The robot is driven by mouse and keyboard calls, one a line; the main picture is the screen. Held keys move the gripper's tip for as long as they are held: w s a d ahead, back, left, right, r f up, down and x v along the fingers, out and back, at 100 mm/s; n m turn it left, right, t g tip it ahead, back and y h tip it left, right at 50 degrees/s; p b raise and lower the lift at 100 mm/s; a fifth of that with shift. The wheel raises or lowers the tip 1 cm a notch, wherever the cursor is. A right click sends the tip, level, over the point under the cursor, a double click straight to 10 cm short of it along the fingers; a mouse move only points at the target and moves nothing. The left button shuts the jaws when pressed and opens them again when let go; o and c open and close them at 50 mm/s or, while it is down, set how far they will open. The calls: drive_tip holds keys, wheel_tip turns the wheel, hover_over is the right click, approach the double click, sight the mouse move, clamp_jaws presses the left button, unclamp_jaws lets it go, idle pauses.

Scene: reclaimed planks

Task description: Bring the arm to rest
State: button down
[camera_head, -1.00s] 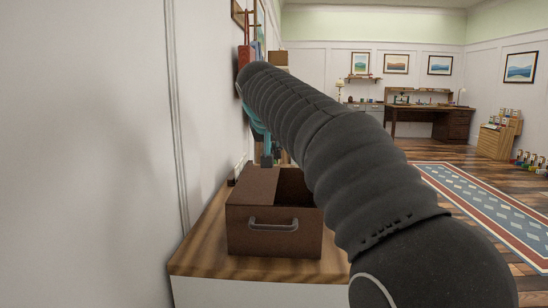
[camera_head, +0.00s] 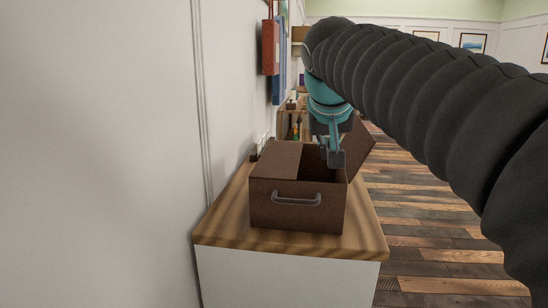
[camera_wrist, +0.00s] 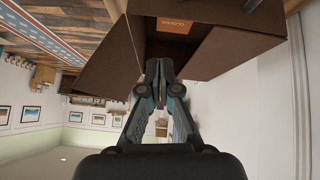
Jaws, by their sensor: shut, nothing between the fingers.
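My gripper (camera_head: 336,159) hangs from my dark ribbed arm at the right rear of a brown box, in front of or over its opening in the head view. It is shut and empty. In the wrist view my gripper (camera_wrist: 160,68) has its fingertips together, pointing at the box. The brown box (camera_head: 297,205) has a grey handle on its front and stands on a wood-topped cabinet (camera_head: 225,240). One flap stands out to its right. The box also fills the top of the wrist view (camera_wrist: 235,50), with an orange label inside it.
A white panelled wall (camera_head: 100,150) runs close along the left. A red object (camera_head: 270,47) and a blue one hang on it beyond the box. The plank floor (camera_head: 430,240) right of the cabinet is clear.

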drive_tip(key=s+d+f+g, duration=0.1)
drive_tip(key=s+d+f, duration=0.1)
drive_tip(key=s+f, duration=0.9)
drive_tip(key=s+d+f+g+y, duration=0.1)
drive_tip(key=s+d+f, duration=0.2)
drive_tip(key=s+f, duration=0.9)
wheel_tip(320, 180, down, 4)
drive_tip(key=shift+r+y, duration=0.2)
drive_tip(key=shift+y, duration=0.1)
